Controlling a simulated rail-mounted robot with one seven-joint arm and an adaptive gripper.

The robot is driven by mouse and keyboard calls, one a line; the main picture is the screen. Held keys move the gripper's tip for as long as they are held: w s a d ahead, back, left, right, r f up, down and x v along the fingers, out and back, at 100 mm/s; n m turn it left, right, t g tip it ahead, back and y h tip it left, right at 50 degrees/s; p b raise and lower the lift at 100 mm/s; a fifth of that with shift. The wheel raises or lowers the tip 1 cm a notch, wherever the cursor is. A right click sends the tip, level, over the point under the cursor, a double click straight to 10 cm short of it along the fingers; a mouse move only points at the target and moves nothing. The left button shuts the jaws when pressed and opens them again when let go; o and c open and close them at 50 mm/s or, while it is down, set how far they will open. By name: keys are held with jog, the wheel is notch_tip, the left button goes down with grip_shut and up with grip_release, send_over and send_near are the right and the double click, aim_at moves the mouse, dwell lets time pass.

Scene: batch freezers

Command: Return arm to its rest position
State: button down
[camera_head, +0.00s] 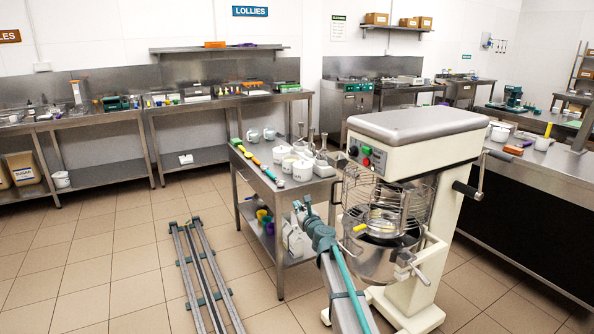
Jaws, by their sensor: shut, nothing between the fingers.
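My arm comes up from the bottom edge, right of centre, as a grey and teal link.
A large cream mixer (420,130) with a wire guard and steel bowl (378,258) stands close to the right of my arm. White pots (302,170) and tools stand on the trolley. A floor rail (200,275) lies at left, with open tiles around it. Benches line the walls.

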jog(key=s+a+f+n+g, duration=0.1)
jog(key=s+f+n+g, duration=0.5)
jog(key=s+f+n, duration=0.75)
jog(key=s+f+n+g, duration=0.7)
jog(key=s+f+n, duration=0.2)
jog(key=s+f, duration=0.9)
jog(key=s+d+f+n+g+h, duration=0.1)
jog(key=s+d+f+n+g, duration=0.15)
jog(key=s+f, duration=0.45)
jog(key=s+d+f+n+g+h, duration=0.15)
jog(key=s+d+f, duration=0.35)
jog(key=s, duration=0.5)
jog(key=s+d+f+n+g+h, duration=0.1)
jog(key=s+d+f+g, duration=0.1)
jog(key=s, duration=0.7)
jog(key=s+d+f+n+g+h, duration=0.1)
jog(key=s+d+f+g, duration=0.1)
jog(key=s, duration=0.8)
jog(key=s+d+f+n+g+h, duration=0.1)
jog(key=s+d+f+g, duration=0.1)
jog(key=s, duration=0.8)
jog(key=shift+d+f+g+p, duration=0.35)
jog(key=shift+d+f, duration=0.25)
jog(key=shift+d, duration=0.35)
jog(key=shift+n+h, duration=0.25)
